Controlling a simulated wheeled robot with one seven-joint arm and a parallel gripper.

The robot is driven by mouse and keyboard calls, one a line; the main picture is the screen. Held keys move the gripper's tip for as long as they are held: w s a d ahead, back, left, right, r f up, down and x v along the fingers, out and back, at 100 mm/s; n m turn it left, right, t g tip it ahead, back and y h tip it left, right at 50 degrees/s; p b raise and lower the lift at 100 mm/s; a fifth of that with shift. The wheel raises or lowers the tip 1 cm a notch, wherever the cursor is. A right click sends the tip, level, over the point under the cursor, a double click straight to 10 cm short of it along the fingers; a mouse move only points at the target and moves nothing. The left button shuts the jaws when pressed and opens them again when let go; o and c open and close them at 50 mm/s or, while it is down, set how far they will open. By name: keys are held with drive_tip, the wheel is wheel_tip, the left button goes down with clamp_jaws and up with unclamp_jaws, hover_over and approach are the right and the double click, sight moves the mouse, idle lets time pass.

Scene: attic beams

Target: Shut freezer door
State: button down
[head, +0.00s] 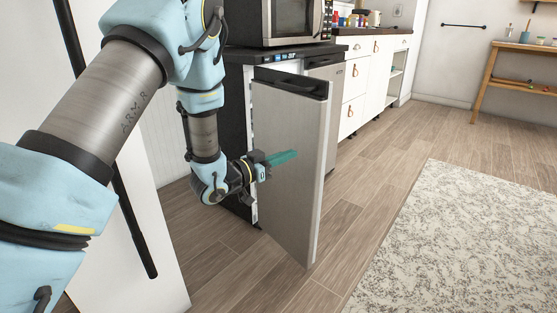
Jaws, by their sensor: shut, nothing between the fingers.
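The freezer door (292,165) is a grey panel with a dark top edge. It stands swung open, away from the dark freezer body (236,95) under the counter. My gripper (296,154) has teal fingers that are shut and empty. It is in front of the broad face of the door, at about mid height. I cannot tell whether the fingertips touch the door. The inside of the freezer is mostly hidden behind the door and my arm.
A microwave (292,22) stands on top of the freezer. White cabinets (365,75) run along the wall behind. A patterned rug (460,235) lies at the right, with bare wooden floor between it and the door. A wooden table (510,65) stands at the far right.

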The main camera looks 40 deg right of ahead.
sight(318, 144)
drive_tip(key=d, duration=0.4)
drive_tip(key=d+b, duration=0.1)
drive_tip(key=d, duration=0.3)
drive_tip(key=shift+w+d, duration=0.2)
drive_tip(key=shift+d, duration=0.15)
